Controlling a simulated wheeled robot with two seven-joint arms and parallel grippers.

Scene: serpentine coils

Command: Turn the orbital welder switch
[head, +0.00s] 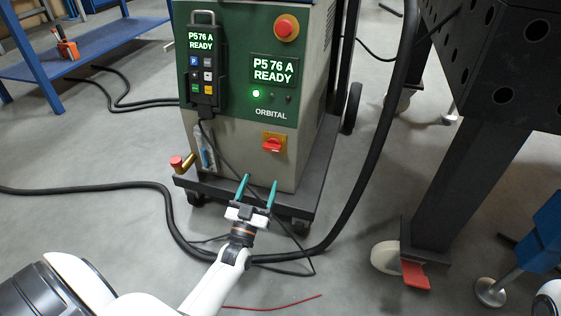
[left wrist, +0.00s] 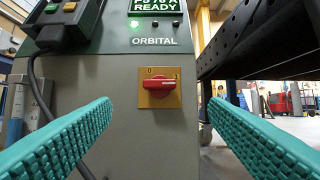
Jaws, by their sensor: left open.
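The orbital welder (head: 240,150) is a green and grey cabinet on a dark wheeled base. Its switch (head: 271,145) is a red knob on a yellow plate, low on the front face. In the left wrist view the switch (left wrist: 158,86) lies between the fingers, its handle roughly horizontal, with "0" marked at the plate's upper left. My left gripper (head: 259,183) has green fingers, is open and empty, and is in front of and below the switch, apart from it. My right gripper is not in view.
A control pendant (head: 207,68) hangs on the cabinet's left, with its cable running down. A red emergency button (head: 286,27) is at the upper right. A thick black hose (head: 372,185) curves along the right and floor. A dark perforated table (head: 490,70) stands at right.

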